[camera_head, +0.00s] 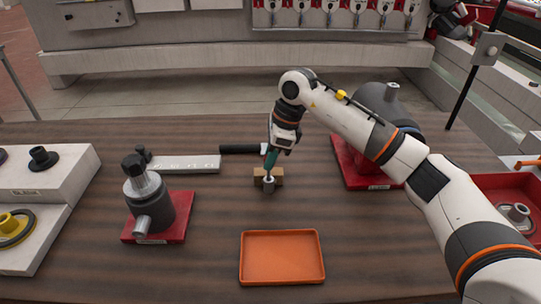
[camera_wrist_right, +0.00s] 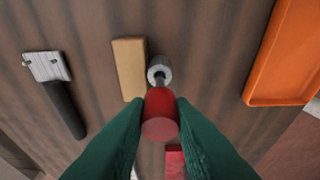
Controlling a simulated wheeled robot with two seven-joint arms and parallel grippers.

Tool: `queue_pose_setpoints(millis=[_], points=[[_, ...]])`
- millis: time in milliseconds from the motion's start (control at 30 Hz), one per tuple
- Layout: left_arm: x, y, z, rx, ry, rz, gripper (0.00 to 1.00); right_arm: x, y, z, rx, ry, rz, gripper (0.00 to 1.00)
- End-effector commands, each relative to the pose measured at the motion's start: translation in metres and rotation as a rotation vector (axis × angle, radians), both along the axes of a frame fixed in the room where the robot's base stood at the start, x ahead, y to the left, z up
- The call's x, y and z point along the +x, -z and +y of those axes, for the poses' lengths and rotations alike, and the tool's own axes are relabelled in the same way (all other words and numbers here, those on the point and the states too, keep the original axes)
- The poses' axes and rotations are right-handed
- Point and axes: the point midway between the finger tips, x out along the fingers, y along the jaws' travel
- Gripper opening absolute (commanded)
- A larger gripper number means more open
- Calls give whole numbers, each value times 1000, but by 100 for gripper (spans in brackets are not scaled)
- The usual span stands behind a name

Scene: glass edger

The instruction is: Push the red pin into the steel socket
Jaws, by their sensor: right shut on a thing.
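My right gripper (camera_head: 270,162) points down over the steel socket (camera_head: 268,186), near the middle of the table. In the right wrist view its green fingers (camera_wrist_right: 160,128) are shut on the red pin (camera_wrist_right: 160,112), one on each side. The pin's far end lies close to the rim of the steel socket (camera_wrist_right: 160,72), whose dark bore still shows. I cannot tell whether pin and socket touch. In the head view the fingers hide the pin. A tan block (camera_wrist_right: 129,68) stands beside the socket. My left gripper is not in view.
An orange tray (camera_head: 282,280) lies in front of the socket. A grey fixture on a red base (camera_head: 183,215) stands left. A black handle (camera_head: 240,149) and a pale bar (camera_head: 184,164) lie behind. Another red-based unit (camera_head: 345,165) stands right, behind my arm.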

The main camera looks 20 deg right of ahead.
Motion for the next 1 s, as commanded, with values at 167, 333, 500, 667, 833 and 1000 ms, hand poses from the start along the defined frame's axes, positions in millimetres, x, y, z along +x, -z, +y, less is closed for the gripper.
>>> queue_pose_setpoints(millis=[167, 333, 500, 667, 833, 1000], points=[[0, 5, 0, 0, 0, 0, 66, 0, 6, 0, 0, 0, 0, 0], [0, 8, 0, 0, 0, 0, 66, 0, 10, 0, -1, 0, 1, 0], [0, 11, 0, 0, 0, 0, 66, 0, 15, 0, 0, 0, 1, 0], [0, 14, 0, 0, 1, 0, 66, 0, 19, 0, 0, 0, 0, 0], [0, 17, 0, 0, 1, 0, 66, 0, 23, 0, 0, 0, 0, 0], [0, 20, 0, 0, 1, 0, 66, 0, 27, 0, 0, 0, 0, 0]])
